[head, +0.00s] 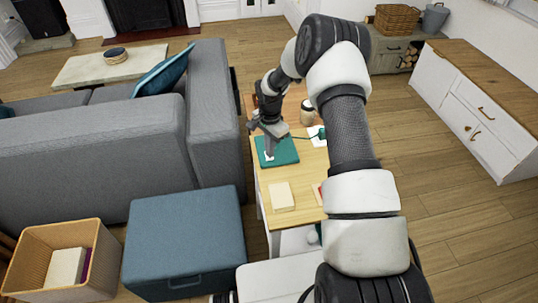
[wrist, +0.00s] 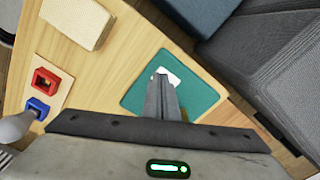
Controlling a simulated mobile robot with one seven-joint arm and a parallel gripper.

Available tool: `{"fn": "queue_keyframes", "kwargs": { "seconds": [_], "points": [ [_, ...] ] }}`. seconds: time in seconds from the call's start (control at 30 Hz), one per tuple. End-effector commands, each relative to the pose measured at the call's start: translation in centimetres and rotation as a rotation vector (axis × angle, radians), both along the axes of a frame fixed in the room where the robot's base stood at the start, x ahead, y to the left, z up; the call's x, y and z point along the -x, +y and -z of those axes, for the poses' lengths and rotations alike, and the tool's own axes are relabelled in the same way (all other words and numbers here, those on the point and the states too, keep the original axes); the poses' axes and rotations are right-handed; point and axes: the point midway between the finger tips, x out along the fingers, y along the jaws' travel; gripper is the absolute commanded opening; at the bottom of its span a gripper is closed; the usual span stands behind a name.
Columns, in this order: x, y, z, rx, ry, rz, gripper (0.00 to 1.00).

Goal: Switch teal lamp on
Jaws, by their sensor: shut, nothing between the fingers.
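A flat teal plate (head: 288,146) lies on the wooden side table with a small white piece (head: 268,156) on it, perhaps a switch. In the wrist view the teal plate (wrist: 197,99) and the white piece (wrist: 172,76) show just beyond my fingertips. My gripper (head: 268,150) points down over the plate, shut and empty; it also shows in the wrist view (wrist: 161,82). Its tips overlap the white piece's edge; I cannot tell whether they touch. No lit lamp is recognisable.
The table (head: 263,187) also holds a cream block (head: 282,196) and a jar (head: 307,114). Red (wrist: 45,80) and blue (wrist: 38,108) pieces sit at the left in the wrist view. A grey sofa (head: 90,150) and blue ottoman (head: 185,235) stand left of the table.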

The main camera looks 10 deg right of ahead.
Motion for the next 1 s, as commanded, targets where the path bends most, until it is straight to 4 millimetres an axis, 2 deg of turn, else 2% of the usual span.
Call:
{"fn": "queue_keyframes", "kwargs": {
  "seconds": [0.8, 1.0],
  "points": [
    [0.0, 0.0, 1.3, 0.0, 0.0, 0.0, 0.0],
    [0.0, 0.0, 0.8, 0.0, 0.001, 0.0, 0.0]
  ]
}}
